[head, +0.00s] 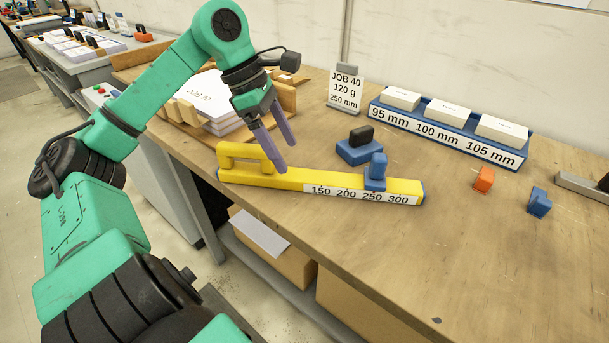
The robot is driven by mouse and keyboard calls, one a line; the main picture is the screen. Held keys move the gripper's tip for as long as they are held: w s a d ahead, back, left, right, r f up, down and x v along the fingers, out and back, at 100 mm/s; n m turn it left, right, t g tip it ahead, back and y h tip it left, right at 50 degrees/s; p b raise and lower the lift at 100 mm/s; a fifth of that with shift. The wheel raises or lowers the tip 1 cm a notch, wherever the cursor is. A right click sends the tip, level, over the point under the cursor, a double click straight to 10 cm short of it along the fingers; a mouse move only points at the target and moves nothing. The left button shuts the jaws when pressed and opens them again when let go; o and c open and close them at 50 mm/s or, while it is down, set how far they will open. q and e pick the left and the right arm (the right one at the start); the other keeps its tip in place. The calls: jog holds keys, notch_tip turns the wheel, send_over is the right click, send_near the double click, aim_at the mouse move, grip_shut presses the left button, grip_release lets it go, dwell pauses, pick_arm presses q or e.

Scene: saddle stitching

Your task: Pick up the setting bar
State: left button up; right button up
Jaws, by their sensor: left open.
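The setting bar (290,179) is a long yellow bar lying on the wooden bench near its front edge. It has a yellow loop handle (240,151) at its left end and a white scale (360,195) marked 150, 200, 250 and 300. A blue slider (376,174) sits on it near the 250 mark. My left gripper (283,170) has purple fingers pointing down. It is open and empty, just right of the handle, with its fingertips close above the bar; I cannot tell whether they touch. My right gripper is not in view.
A job card (346,90) reads JOB 40, 120 g, 250 mm. A blue block with a black knob (359,148) stands behind the bar. A blue rack (445,130), an orange block (484,179) and a small blue block (538,203) are to the right. The front right bench is clear.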

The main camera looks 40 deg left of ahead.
aim_at(302, 174)
pick_arm(q)
jog(key=x, duration=0.3)
jog(key=p+x, duration=0.1)
jog(key=x, duration=0.2)
jog(key=shift+w+d+f, duration=0.2)
jog(key=shift+w+d, duration=0.05)
jog(key=shift+w, duration=0.05)
jog(key=shift+w+f, duration=0.15)
grip_shut()
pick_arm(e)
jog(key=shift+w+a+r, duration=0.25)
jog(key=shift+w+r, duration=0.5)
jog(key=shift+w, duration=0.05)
